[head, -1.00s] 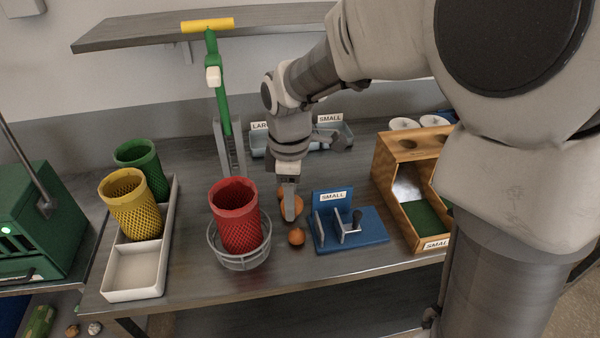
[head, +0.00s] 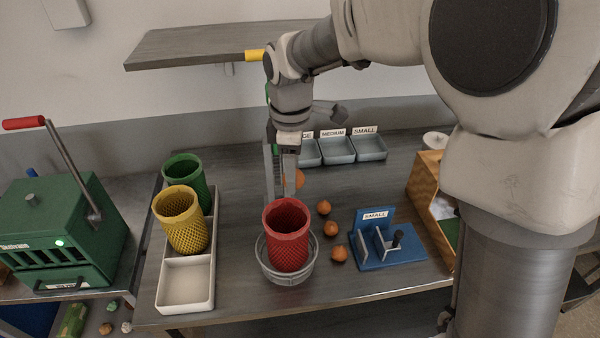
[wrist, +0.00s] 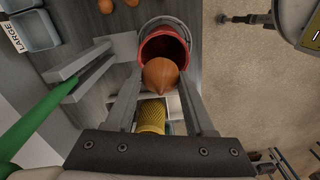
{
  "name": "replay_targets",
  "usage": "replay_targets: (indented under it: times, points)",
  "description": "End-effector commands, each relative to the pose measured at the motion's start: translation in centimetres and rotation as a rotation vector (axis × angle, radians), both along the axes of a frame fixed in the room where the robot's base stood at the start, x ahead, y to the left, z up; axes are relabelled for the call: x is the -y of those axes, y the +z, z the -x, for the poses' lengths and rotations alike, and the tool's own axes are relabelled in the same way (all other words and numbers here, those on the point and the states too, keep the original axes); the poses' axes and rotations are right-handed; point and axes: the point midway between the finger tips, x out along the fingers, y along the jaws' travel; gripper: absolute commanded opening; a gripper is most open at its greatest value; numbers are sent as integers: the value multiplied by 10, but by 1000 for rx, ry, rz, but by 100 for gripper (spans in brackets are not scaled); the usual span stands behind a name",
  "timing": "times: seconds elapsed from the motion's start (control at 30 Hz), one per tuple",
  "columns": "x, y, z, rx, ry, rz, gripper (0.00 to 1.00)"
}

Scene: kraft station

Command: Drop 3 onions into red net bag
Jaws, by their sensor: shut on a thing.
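My gripper (head: 290,184) is shut on an orange-brown onion (head: 298,179) and holds it raised just above and behind the red net bag's rim. The onion (wrist: 160,74) also shows between my fingers in the wrist view, overlapping the bag's mouth. The red net bag (head: 287,250) stands upright and open in a round grey wire holder (head: 262,262). Three more onions lie on the table right of the bag: one at the back (head: 323,208), one in the middle (head: 331,229) and one in front (head: 339,254). The bag's inside is hidden in the head view.
A yellow net bag (head: 181,222) and a green one (head: 187,176) stand in a white tray (head: 187,308) at left. A blue SMALL gauge (head: 385,255) is at right. Grey bins (head: 338,152) stand at the back; a green device (head: 70,225) is far left.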

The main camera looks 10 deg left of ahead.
Motion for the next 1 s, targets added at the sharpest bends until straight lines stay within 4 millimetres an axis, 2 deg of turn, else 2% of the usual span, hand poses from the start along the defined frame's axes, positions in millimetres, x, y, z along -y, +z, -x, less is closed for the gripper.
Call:
replay_targets:
  times: [0.17, 0.6, 0.93, 0.97, 1.0]
  points:
    - [-1, -9, 0, -1, 1, 0, 0]
    - [-1, -57, 0, -1, 1, 0, 0]
    - [-1, -59, 0, 0, 1, 0, 0]
    - [-1, -59, 0, 0, 1, 0, 56]
    - [-1, -59, 0, 0, 1, 0, 63]
